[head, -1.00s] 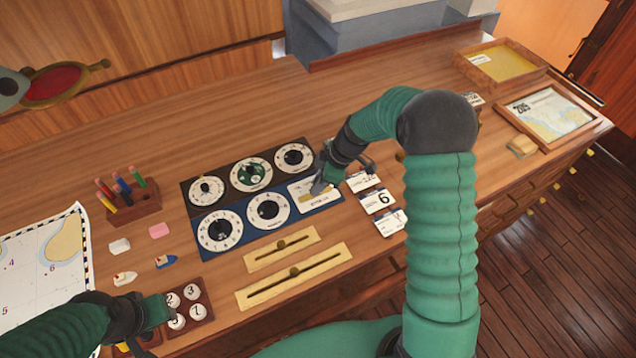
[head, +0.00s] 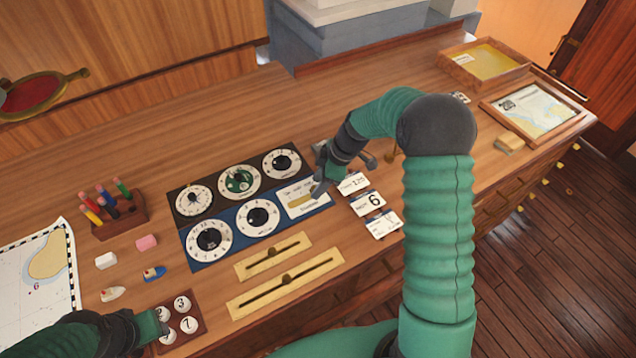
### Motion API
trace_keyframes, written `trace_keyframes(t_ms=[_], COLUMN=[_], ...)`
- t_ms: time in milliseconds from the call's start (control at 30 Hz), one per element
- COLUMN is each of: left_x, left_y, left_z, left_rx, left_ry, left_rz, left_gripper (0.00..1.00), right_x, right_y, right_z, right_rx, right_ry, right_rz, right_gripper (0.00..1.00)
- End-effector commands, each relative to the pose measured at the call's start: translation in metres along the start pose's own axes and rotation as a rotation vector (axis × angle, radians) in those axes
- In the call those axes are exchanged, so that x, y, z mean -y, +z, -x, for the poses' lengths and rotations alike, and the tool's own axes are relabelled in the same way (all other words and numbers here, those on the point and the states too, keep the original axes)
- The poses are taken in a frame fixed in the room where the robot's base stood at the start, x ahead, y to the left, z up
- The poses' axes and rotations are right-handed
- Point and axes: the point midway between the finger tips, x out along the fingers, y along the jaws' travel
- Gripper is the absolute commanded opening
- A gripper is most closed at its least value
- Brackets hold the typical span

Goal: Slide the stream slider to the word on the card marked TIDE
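Two brass slider plates lie on the desk, a shorter upper one (head: 252,270) and a longer lower one (head: 240,307). Each has a dark slot and a round knob near its middle; I cannot read which is the stream slider. Three small white cards (head: 352,183) (head: 375,200) (head: 383,226) lie to their right; the middle one shows a 6, and I cannot make out TIDE. My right gripper (head: 344,176) is open and empty, above the desk by the panel's white-and-yellow plate (head: 300,200) and the top card. My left gripper (head: 153,328) is beside the numbered tray, its fingers unclear.
A dial panel (head: 215,223) lies behind the sliders. A pen block (head: 120,218), erasers (head: 147,243), small boats (head: 154,273) and a chart (head: 35,265) are at left. A tray of numbered discs (head: 193,322) is at front. My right forearm stands right of the sliders.

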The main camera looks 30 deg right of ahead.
Motion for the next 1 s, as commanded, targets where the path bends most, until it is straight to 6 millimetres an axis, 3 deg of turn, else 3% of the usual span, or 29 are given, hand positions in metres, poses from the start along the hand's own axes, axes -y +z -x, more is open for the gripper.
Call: trace_keyframes(t_ms=[233,367,800,1000], left_x=[0.0,0.0,0.0,0.0], left_y=[0.0,0.001,0.004,0.004], left_z=[0.0,-0.003,-0.017,-0.019], left_rx=[0.0,0.0,0.0,0.0], left_ry=[0.0,0.0,0.0,0.0], left_rz=[0.0,0.0,0.0,0.0], left_gripper=[0.36,0.36,0.36,0.36], right_x=[0.0,-0.001,-0.002,-0.002], right_y=[0.0,0.0,0.001,0.001], right_z=[0.001,0.014,0.134,0.163], right_rx=[-0.001,-0.001,0.0,0.0], right_ry=[0.0,0.004,0.004,0.0], right_rz=[0.0,0.001,0.0,-0.002], right_gripper=[0.43,0.43,0.43,0.43])
